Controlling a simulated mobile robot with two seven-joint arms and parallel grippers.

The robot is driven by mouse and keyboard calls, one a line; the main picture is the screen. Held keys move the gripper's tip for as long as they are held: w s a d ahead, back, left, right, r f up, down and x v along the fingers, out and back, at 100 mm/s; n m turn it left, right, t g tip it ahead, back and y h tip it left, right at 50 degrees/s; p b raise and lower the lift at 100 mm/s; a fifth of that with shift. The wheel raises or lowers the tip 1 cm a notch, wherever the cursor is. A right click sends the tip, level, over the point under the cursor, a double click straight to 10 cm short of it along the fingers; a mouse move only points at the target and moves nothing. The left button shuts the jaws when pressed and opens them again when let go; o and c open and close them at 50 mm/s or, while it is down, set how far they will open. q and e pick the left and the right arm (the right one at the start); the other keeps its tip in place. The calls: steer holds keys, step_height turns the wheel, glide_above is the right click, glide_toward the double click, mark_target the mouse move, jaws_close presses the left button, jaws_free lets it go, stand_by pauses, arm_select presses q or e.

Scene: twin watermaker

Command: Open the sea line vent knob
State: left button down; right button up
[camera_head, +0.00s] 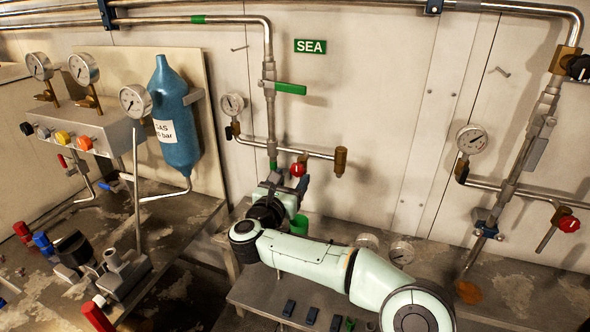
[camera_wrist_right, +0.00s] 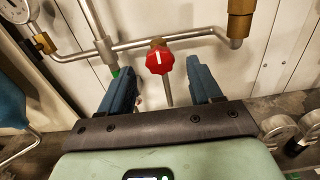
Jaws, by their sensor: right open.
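The sea line vent knob is a red knob (camera_head: 297,169) on the steel branch pipe below the green SEA sign (camera_head: 310,46). In the right wrist view the red knob (camera_wrist_right: 159,62) faces me with a short white mark, and a thin tube hangs below it. My right gripper (camera_head: 287,184) is just below the knob in the head view. In the wrist view its two blue-grey fingers (camera_wrist_right: 162,82) are spread wide, one on each side of the knob's line. The gap between them is empty, and no contact with the knob shows. My left gripper is not in view.
A gauge (camera_head: 233,104) and a green lever handle (camera_head: 290,88) sit on the sea line nearby. A brass fitting (camera_head: 340,160) ends the branch pipe at right. A blue gas bottle (camera_head: 175,120) stands at left. Another red knob (camera_head: 569,224) is far right.

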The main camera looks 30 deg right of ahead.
mark_target(296, 170)
steer(key=shift+p+x, duration=0.3)
steer(key=shift+x, duration=1.8)
steer(key=shift+a, duration=0.1)
steer(key=c, duration=1)
